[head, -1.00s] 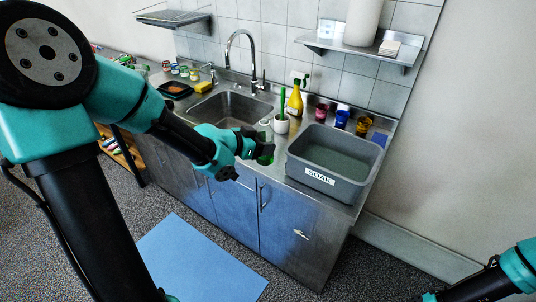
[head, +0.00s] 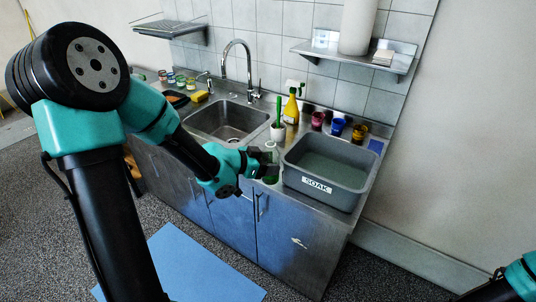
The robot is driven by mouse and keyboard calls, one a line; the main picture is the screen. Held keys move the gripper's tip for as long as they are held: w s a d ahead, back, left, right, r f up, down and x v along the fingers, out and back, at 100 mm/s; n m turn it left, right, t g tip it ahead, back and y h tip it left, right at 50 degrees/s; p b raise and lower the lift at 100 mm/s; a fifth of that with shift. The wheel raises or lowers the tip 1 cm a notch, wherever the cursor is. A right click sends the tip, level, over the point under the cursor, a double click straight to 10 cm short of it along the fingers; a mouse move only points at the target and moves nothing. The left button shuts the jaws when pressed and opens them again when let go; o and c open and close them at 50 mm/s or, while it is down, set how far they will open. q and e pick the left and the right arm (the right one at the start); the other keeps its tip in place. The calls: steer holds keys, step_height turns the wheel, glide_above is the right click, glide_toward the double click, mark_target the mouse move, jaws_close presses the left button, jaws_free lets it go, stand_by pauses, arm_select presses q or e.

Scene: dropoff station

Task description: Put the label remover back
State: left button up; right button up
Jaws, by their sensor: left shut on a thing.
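My left gripper (head: 265,164) is shut on a small bottle with green at its lower part (head: 270,179) and a pale top (head: 270,145). I cannot read a label on it, so I cannot tell for sure that it is the label remover. The jaws hide its middle. It is at the counter's front edge, between the sink and the grey tub; I cannot tell whether it touches the counter. My right gripper is out of view; only part of that arm shows at the lower right.
A grey tub marked SOAK (head: 330,199) stands to the right of the left gripper. Behind are a white cup with a green-handled brush (head: 278,132), a yellow spray bottle (head: 291,110) and coloured cups (head: 338,126). The sink (head: 222,117) is to the left.

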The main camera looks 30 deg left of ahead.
arm_select(q)
steer(key=w+a+f, duration=0.1)
steer(key=w+a, duration=0.6)
steer(key=w, duration=0.4)
steer(key=shift+w+a+f, duration=0.15)
steer(key=shift+w, duration=0.25)
steer(key=shift+w+a+f, duration=0.15)
steer(key=shift+w+f, duration=0.05)
steer(key=shift+f, duration=0.7)
steer(key=shift+w+a+f, duration=0.1)
steer(key=shift+w+f, duration=0.05)
steer(key=shift+f, duration=0.75)
steer(key=shift+f, duration=0.2)
steer(key=o, duration=1.1)
steer(key=shift+c, duration=0.2)
steer(key=shift+r, duration=0.1)
